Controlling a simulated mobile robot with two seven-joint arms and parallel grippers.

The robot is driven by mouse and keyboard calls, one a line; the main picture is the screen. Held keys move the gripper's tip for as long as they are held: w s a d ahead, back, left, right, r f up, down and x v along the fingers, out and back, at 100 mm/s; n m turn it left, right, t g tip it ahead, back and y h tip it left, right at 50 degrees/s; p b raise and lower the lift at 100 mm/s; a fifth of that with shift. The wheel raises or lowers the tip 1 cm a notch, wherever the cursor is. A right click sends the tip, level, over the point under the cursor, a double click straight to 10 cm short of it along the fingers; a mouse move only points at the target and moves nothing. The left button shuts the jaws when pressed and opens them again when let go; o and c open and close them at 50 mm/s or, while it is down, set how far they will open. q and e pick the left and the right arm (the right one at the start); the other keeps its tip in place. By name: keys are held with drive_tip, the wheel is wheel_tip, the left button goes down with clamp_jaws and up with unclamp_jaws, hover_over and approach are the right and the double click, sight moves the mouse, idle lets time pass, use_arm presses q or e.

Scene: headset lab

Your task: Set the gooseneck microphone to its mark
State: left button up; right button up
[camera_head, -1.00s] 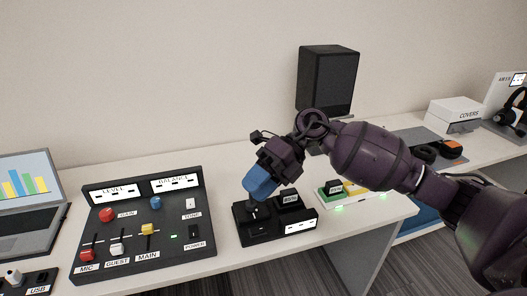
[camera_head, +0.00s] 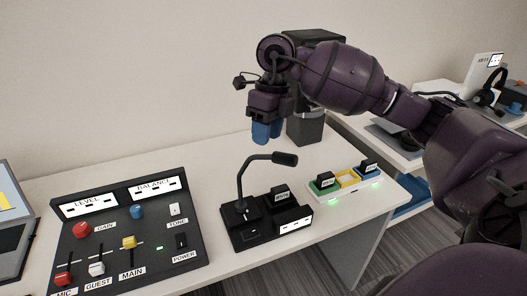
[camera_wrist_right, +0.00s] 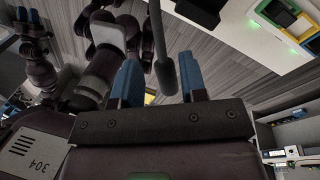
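The gooseneck microphone (camera_head: 241,188) rises from a black base (camera_head: 251,233) on the white desk. Its stem bends over to the right, ending in a dark head (camera_head: 285,159). A small white display with dark marks (camera_head: 295,227) is on the base's front. My right gripper (camera_head: 267,133) has blue fingertips and hangs above and behind the bend, apart from the microphone in the head view. In the right wrist view its fingers (camera_wrist_right: 160,84) are spread with nothing held. A dark rod, apparently part of the microphone (camera_wrist_right: 160,45), shows beyond the gap.
The mixer panel (camera_head: 125,235) with knobs and sliders stands left of the base. A tray with green, yellow and blue slots (camera_head: 346,181) is to the right. A speaker (camera_head: 306,128) stands behind my right arm. Clear desk lies behind the microphone.

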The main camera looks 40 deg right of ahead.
drive_tip(key=shift+s+a+f, duration=0.1)
drive_tip(key=shift+a+f, duration=0.15)
drive_tip(key=shift+f, duration=1)
drive_tip(key=shift+s+a+f, duration=0.1)
drive_tip(key=shift+a+f, duration=0.1)
drive_tip(key=shift+f, duration=1)
clamp_jaws()
